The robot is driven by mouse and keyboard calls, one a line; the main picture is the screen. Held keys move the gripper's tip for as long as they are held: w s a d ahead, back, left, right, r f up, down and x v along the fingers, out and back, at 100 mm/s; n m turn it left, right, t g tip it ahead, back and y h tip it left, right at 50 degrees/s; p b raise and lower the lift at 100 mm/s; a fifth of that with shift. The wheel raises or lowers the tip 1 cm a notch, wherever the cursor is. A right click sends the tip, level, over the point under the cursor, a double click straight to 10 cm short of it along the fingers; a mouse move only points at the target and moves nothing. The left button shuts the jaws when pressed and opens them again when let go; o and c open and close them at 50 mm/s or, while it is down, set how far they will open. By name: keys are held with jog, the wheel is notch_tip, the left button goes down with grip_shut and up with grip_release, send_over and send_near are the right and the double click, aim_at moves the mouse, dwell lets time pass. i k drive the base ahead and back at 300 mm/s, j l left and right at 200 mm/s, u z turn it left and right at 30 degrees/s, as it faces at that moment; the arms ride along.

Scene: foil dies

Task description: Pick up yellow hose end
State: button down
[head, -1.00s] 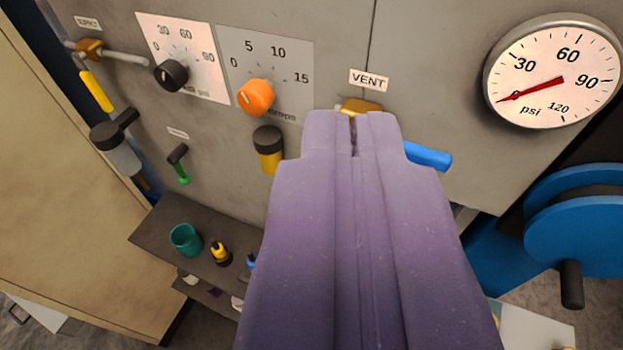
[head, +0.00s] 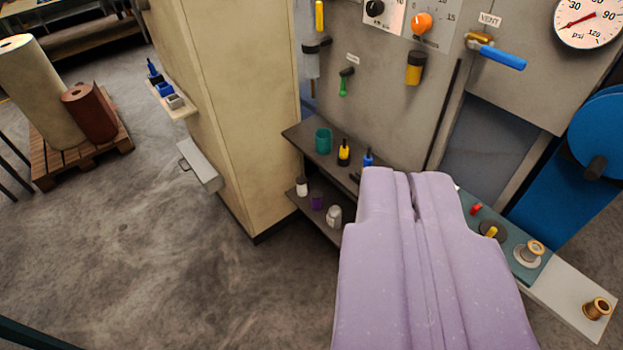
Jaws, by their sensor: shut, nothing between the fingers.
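My gripper (head: 413,178) is purple and shut, with nothing between the fingers. It points up the picture, low and right of centre. A small yellow piece with black ends (head: 344,152) stands upright on the top of the dark shelf (head: 298,135). A small yellow piece (head: 491,232) lies on the teal mat right of my gripper. I cannot tell which of these is the yellow hose end.
A teal cup (head: 323,140) and a blue piece (head: 367,160) flank the yellow-and-black piece. A red piece (head: 476,208) and spools lie at right. A grey panel (head: 390,110) with knobs and a blue-handled valve (head: 502,58) rises behind. The floor (head: 150,250) at left is open.

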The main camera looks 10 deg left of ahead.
aim_at(344, 149)
jog(key=k+u, duration=0.1)
jog(key=i+u, duration=0.1)
jog(key=i, duration=1.3)
jog(key=i+u, duration=0.1)
jog(key=i, duration=1.25)
